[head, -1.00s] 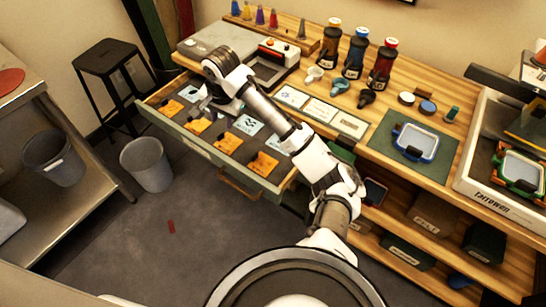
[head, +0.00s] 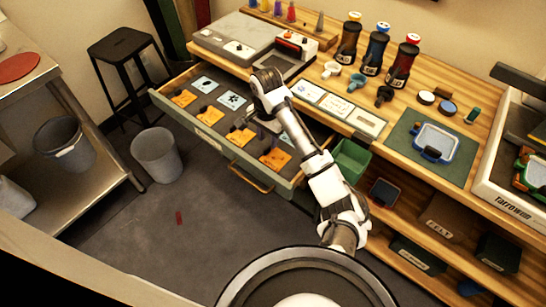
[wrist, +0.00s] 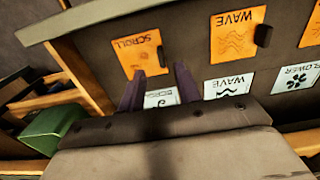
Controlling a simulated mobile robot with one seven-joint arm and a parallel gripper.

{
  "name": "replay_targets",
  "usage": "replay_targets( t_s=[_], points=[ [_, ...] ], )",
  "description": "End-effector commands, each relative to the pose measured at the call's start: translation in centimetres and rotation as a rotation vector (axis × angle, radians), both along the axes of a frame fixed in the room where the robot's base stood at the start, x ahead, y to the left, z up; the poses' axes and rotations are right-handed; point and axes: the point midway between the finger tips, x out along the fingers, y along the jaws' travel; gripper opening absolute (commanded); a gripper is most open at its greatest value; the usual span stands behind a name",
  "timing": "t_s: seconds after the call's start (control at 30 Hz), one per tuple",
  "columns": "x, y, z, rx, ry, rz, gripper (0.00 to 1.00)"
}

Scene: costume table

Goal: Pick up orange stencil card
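Several orange stencil cards lie flat in the open drawer, in a row along its front. In the wrist view, the orange SCROLL card (wrist: 140,50) is just beyond my fingertips, with a dark tab at its edge. An orange WAVE card (wrist: 234,38) lies to its right, also with a dark tab. My gripper (wrist: 159,80) is open and empty, fingers pointing at the SCROLL card. A light blue card (wrist: 162,98) shows partly between the fingers. In the head view, the rightmost orange card (head: 275,158) lies near my arm's end; my arm hides part of the drawer.
The drawer (head: 222,143) has a raised front wall. A green bin (head: 350,160) is right of the drawer.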

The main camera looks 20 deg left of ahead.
Motion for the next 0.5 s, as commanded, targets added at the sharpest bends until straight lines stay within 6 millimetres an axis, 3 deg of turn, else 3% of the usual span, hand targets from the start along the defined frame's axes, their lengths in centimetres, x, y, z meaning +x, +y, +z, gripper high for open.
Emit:
replay_targets(
  t_s=[0.2, 0.5],
  points=[
    [-0.7, 0.5, -3.2, 0.001, 0.004, 0.001, 0.34],
    [-0.5, 0.4, -4.9, 0.0, 0.0, 0.001, 0.34]
  ],
)
